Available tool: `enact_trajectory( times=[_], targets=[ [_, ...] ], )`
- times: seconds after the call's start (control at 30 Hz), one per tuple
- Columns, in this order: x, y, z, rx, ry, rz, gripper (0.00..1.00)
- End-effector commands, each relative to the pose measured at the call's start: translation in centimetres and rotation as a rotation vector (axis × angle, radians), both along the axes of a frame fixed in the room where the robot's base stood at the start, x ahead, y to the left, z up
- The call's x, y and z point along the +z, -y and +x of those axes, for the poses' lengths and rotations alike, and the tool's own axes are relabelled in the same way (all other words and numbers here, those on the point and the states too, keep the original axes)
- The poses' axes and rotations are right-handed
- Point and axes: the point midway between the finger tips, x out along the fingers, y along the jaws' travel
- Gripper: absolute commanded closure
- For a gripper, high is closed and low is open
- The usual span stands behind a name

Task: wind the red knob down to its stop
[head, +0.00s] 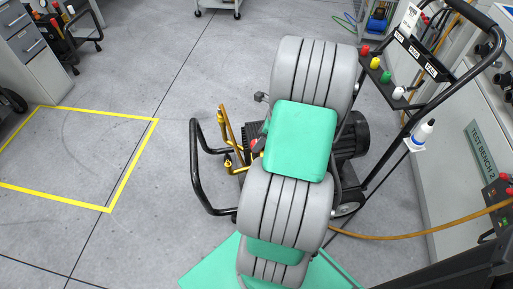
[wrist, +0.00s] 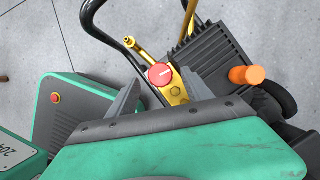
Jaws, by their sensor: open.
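The red knob (wrist: 160,75) is a round cap with a pale mark on its face, seated on a brass fitting (wrist: 176,92) of the washer. My gripper (wrist: 158,79) is open, with one grey finger to the left of the knob and the other to its right in the wrist view. I cannot tell whether either finger touches it. In the head view a bit of red (head: 255,144) shows beside my arm on the washer (head: 352,135); my arm covers most of that area and hides the gripper.
An orange cap (wrist: 247,75) and a dark finned block (wrist: 203,55) stand right of the knob. A black tube frame (head: 199,170) and brass pipes (head: 226,135) are close by. Floor inside the yellow outline (head: 128,182) is clear.

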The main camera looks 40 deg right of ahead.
Motion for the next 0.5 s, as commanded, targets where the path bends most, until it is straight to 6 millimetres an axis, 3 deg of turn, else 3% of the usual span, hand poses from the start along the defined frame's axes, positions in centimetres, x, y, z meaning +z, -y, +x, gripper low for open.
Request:
enact_trajectory(
  times=[0.03, 0.2, 0.5],
  targets=[
    [-1.4, -0.2, 0.3, 0.001, -0.001, 0.0, 0.41],
    [-3.2, -0.6, 1.1, 0.001, 0.0, -0.002, 0.41],
    [-3.4, -0.7, 1.2, 0.001, 0.0, -0.003, 0.42]
  ],
)
